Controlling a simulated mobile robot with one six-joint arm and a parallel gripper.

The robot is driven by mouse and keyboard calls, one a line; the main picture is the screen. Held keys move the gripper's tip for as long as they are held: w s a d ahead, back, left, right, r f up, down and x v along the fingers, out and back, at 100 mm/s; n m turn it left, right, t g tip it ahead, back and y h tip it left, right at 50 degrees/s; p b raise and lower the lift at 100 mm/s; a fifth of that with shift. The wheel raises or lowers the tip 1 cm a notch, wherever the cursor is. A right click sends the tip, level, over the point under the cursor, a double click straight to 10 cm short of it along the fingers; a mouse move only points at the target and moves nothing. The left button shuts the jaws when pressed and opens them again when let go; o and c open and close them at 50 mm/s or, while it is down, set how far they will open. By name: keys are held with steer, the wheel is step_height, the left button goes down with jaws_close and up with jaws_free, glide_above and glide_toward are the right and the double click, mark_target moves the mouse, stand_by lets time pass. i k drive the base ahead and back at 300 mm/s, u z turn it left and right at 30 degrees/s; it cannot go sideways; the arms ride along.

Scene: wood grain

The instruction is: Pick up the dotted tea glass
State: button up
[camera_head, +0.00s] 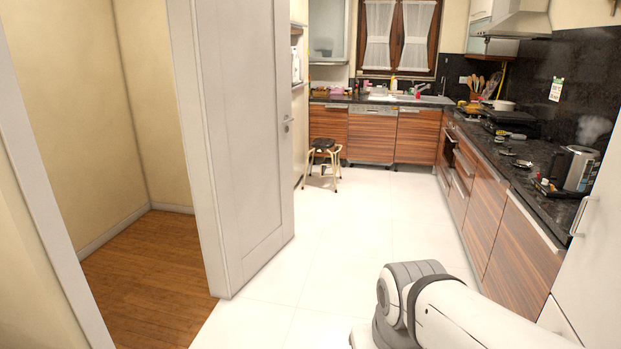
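I cannot make out a dotted tea glass in this view. Small items stand on the dark kitchen counter (519,166) along the right wall, too small to tell apart. Part of my white and grey arm shows at the bottom right. My gripper is outside the view.
A white door (246,130) stands open at the left, beside a wood-floored room (150,270). A stool (322,160) stands near the back cabinets. A kettle (575,167) sits on the right counter, with a white pot (503,105) farther back. The tiled floor (370,215) between is clear.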

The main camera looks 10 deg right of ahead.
mark_target(499, 135)
steer(key=z, duration=0.25)
steer(key=i, duration=1.6)
steer(key=z, duration=0.85)
steer(key=i, duration=1.95)
steer(key=z, duration=0.2)
steer(key=k, duration=1)
steer(key=u, duration=0.9)
steer(key=i, duration=1.75)
steer(key=z, duration=0.25)
steer(key=i, duration=1.55)
steer(key=z, duration=0.3)
